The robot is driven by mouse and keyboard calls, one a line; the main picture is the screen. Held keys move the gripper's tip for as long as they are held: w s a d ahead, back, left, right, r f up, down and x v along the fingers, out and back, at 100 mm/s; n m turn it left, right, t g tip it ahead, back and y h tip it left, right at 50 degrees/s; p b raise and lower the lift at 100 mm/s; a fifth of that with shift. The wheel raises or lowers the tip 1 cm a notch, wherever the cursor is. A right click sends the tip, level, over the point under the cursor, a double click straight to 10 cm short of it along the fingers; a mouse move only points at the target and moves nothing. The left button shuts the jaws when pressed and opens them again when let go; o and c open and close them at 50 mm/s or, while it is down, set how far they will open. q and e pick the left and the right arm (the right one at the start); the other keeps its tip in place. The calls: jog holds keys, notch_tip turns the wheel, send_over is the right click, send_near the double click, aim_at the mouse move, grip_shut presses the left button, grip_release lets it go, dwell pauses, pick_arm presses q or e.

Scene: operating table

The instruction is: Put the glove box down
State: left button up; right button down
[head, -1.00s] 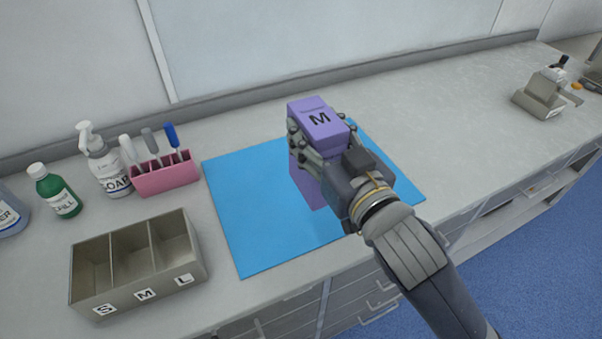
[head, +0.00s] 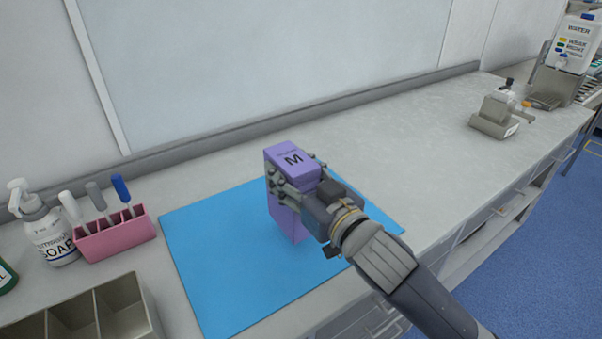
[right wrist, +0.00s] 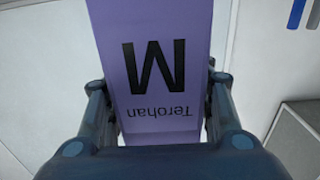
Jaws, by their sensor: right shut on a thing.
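The glove box (head: 291,160) is purple, marked with a black M, and stands upright over the blue mat (head: 215,255). My right gripper (head: 296,184) is shut on it, with fingers on both sides of its upper part. In the right wrist view the box (right wrist: 155,70) fills the space between the fingers (right wrist: 155,105). The gripper hides part of the box's front; I cannot tell whether its bottom touches the mat. My left gripper is not in view.
At the left are a pink holder (head: 115,238) with pens, a soap bottle (head: 48,232) and a metal divided tray (head: 130,310). A metal stand (head: 494,118) and a water container (head: 574,44) are at the far right. The counter (head: 400,130) between is clear.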

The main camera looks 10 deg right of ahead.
jog(key=w+d+f+p, duration=0.1)
jog(key=w+d+f, duration=0.3)
jog(key=w, duration=0.3)
jog(key=shift+w+d+f, duration=0.15)
jog(key=shift+w+d, duration=0.1)
jog(key=shift+w, duration=0.05)
jog(key=c, duration=0.8)
grip_release()
jog(key=shift+f, duration=0.15)
jog(key=shift+o, duration=0.2)
jog(key=shift+s, duration=0.1)
jog(key=b+v, duration=0.2)
jog(key=v, duration=1)
